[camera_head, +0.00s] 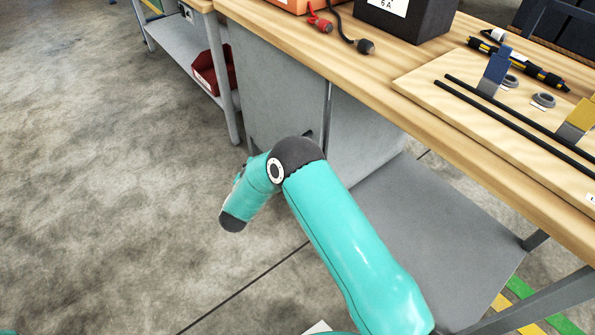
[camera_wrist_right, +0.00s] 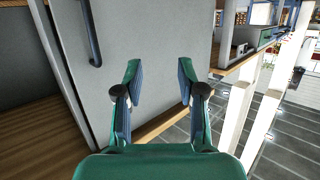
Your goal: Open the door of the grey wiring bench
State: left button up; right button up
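The grey wiring bench has a wooden top (camera_head: 335,55) and a grey cabinet (camera_head: 365,130) beneath it. A grey front panel (camera_head: 270,85) shows left of a dark vertical edge. My right arm crosses in front of the cabinet in the head view, and its gripper cannot be made out there. In the right wrist view, my right gripper (camera_wrist_right: 160,72) is open and empty in front of a flat grey door panel (camera_wrist_right: 150,35). A dark bar handle (camera_wrist_right: 92,38) on that panel lies left of the fingers, apart from them. My left gripper is not in view.
The bench top holds a dark box (camera_head: 405,15), plugs (camera_head: 365,46) and a wooden board (camera_head: 425,85) with black rods. A grey lower shelf (camera_head: 430,215) lies right of the cabinet. A red bin (camera_head: 212,72) sits on a neighbouring table's shelf. The floor (camera_head: 100,170) at left is clear.

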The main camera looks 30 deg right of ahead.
jog(key=s+f+m+g+h+b, duration=0.3)
jog(key=m+g+h+b, duration=0.35)
jog(key=b, duration=0.25)
pick_arm(q)
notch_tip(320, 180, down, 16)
jog(key=b, duration=0.4)
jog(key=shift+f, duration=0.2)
pick_arm(e)
jog(key=shift+h, duration=0.45)
jog(key=shift+x, duration=8.7)
jog(key=shift+s, duration=0.1)
grip_shut()
jog(key=shift+f, duration=0.1)
